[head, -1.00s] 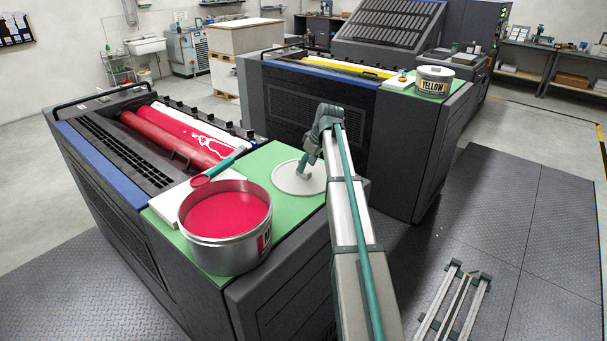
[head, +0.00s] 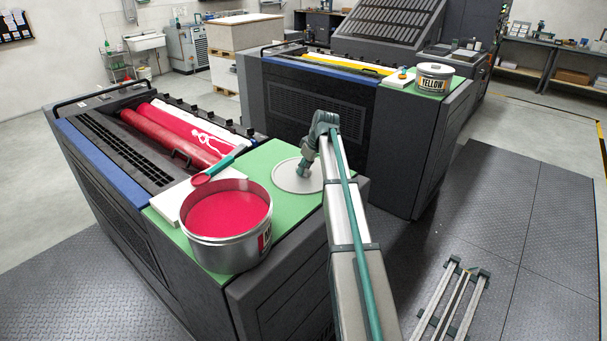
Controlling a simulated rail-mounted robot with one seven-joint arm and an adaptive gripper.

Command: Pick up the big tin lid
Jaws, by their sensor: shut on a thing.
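The big tin lid (head: 290,177) is a flat pale grey disc on the green top (head: 262,158) of the nearer machine, right of the big open tin of red ink (head: 228,222). My gripper (head: 304,171) reaches down at the lid's middle and is shut on it. The fingertips are small, and the exact grip is hard to make out. The lid looks flat and level, at or very near the green top; I cannot tell whether it is clear of it. My arm covers the lid's right edge.
A spatula with a teal handle (head: 227,159) lies left of the lid, its red end on a white pad (head: 175,204). Red ink rollers (head: 170,139) lie behind. A yellow ink tin (head: 434,77) stands on the farther machine. A gap separates the machines.

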